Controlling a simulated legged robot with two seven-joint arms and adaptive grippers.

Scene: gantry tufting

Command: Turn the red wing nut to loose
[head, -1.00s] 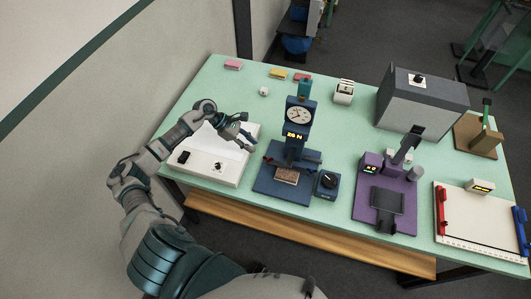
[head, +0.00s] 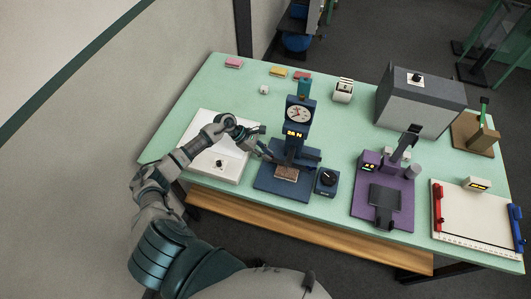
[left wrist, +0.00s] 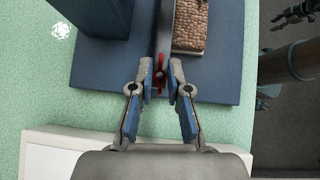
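The red wing nut (left wrist: 159,76) shows in the left wrist view at the side of the blue press (head: 298,145). My left gripper (left wrist: 158,64) is around it, with one finger on each side and thin gaps showing, so it looks open. In the head view, my left gripper (head: 264,152) reaches the left side of the press and hides the wing nut. The press has a round dial and a lit display, and a brown textured sample (left wrist: 190,27) lies on its base. My right gripper (left wrist: 294,16) shows at the upper right of the wrist view, empty, with its fingers apart.
A white panel (head: 207,167) lies under my left forearm. A small blue knob box (head: 327,181) stands right of the press, then a purple fixture (head: 384,195). A grey box (head: 420,103) stands behind. Small coloured blocks lie at the table's back left.

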